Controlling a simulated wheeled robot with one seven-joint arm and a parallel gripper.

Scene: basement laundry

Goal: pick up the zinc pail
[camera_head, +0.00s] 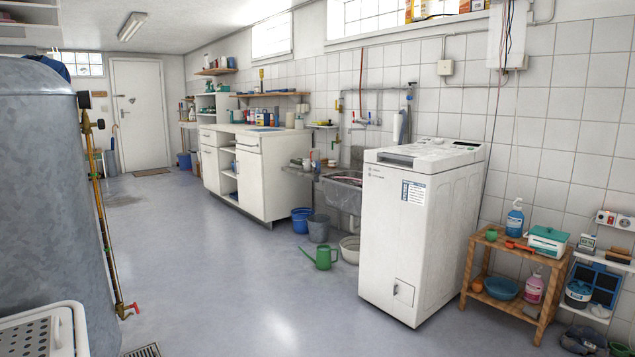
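A grey pail (318,229), which looks like the zinc pail, stands upright on the floor below the stone sink (343,190). It is small and far off in the head view, and its handle cannot be made out. A blue bucket (301,221) stands close to its left and a little behind. A green watering can (322,258) is on the floor in front of the pail. A pale basin (350,249) is to its right, partly hidden by the washing machine. My gripper is not in view.
A white washing machine (410,240) stands right of the pail. A white cabinet (262,177) stands behind it to the left. A large grey tank (45,190) and a white perforated basket (40,335) fill the left. Open floor (225,265) lies between.

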